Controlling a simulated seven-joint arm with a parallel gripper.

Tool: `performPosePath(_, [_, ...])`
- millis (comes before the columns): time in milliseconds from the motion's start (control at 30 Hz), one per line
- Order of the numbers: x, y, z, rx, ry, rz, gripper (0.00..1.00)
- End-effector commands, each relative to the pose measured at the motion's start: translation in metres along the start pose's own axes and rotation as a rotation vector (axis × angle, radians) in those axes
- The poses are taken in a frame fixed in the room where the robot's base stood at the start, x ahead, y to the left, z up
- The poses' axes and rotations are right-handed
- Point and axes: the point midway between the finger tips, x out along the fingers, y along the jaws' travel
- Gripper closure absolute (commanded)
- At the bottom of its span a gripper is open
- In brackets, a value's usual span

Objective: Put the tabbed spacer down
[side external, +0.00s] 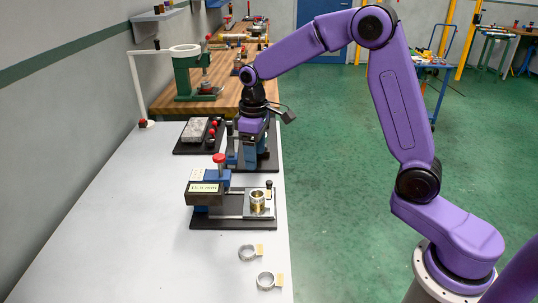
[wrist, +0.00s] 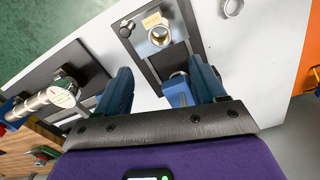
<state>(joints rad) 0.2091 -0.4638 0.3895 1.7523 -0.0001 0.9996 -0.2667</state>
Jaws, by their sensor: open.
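My gripper (wrist: 162,85) is open, its two dark blue fingers spread wide with nothing seen between them. In the side view my gripper (side external: 249,150) hangs low over a black-based fixture behind the gauge; its fingertips are hard to make out. A metal ring with a tan tab (side external: 248,252) lies flat on the white table, and a second tabbed ring (side external: 267,281) lies nearer the front.
The gauge (side external: 205,188) reads 15.5 mm and has a red knob. A grey block (side external: 195,130) and red-knobbed parts sit behind. The white table's (side external: 140,250) front left is clear.

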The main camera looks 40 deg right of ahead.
Motion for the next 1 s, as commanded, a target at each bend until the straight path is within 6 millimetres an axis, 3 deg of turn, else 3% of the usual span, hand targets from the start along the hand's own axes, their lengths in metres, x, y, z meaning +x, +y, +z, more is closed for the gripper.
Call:
performPosePath(267, [-0.004,-0.007,0.004,-0.015,0.001,0.0,0.3])
performPosePath(467, [-0.014,-0.045,0.032,-0.099,0.007,0.001,0.3])
performPosePath(700, [-0.023,-0.095,0.091,-0.227,0.014,0.0,0.3])
performPosePath(1000, [-0.025,-0.135,0.18,-0.386,0.022,-0.003,0.3])
